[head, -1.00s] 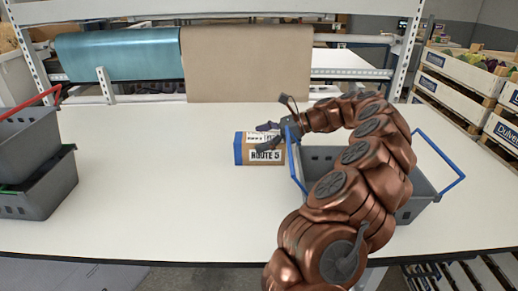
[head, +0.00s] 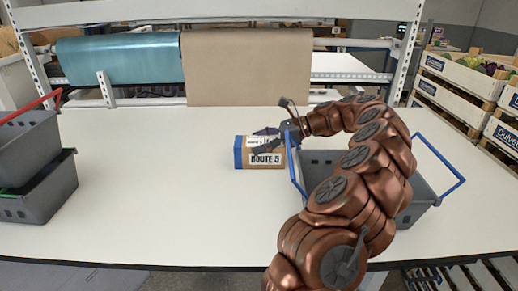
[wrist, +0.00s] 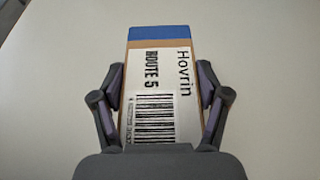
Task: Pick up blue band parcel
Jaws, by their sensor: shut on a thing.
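The blue band parcel (head: 263,158) is a brown box with a blue band on its left end and a ROUTE 5 label. It sits on the white table, left of the grey basket with blue handles. My gripper (head: 265,141) reaches it from the right, at the parcel's top. In the wrist view the parcel (wrist: 160,75) lies between the two fingers of my gripper (wrist: 160,98), with its label and barcode facing the camera. The fingers are shut on its sides. The near end is hidden behind the gripper's palm.
The blue-handled grey basket (head: 426,190) stands right of the parcel, partly behind my arm. Stacked grey baskets (head: 42,195) stand at the left edge. Teal and brown paper rolls (head: 247,67) hang at the back. The table's left-centre (head: 150,190) is clear.

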